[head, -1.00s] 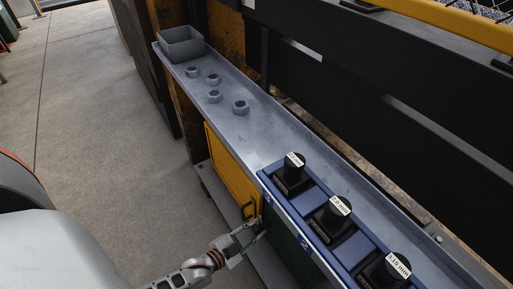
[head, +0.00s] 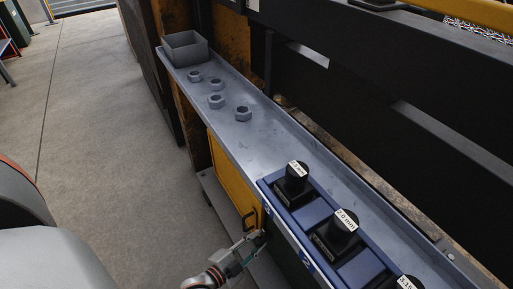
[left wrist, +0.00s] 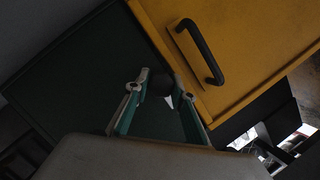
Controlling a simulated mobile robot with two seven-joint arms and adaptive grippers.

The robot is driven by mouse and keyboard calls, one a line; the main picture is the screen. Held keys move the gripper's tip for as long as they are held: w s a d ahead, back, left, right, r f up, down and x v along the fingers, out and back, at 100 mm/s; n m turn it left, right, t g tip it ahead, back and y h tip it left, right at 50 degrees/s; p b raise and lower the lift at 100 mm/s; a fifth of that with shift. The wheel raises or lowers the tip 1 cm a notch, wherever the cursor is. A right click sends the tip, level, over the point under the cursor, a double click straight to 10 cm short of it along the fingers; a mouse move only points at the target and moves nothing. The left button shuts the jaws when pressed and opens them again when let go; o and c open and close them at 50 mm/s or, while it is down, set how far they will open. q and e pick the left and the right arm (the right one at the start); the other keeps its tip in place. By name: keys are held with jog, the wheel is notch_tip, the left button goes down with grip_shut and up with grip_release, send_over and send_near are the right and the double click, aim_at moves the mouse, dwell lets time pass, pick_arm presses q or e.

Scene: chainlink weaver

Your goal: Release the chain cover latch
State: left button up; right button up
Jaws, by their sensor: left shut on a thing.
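The yellow chain cover (head: 228,180) is on the front of the machine below the grey shelf, with a black bar handle (head: 251,219). In the left wrist view the cover (left wrist: 245,45) and its handle (left wrist: 203,52) are at the upper right. My left gripper (head: 255,243) is at the cover's lower near corner, beside the handle and not on it. In the left wrist view my left gripper (left wrist: 160,100) has its fingers around a dark round latch knob (left wrist: 162,84). The rest of the latch is hidden. My right gripper is out of view.
Above my left gripper, a blue rack (head: 318,216) holds black blocks with size labels. Several grey nuts (head: 216,101) and a grey bin (head: 186,48) sit on the shelf (head: 262,130). Open concrete floor (head: 95,120) lies to the left.

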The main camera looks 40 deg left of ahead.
pick_arm(q)
jog(key=o, duration=1.1)
jog(key=v, duration=1.2)
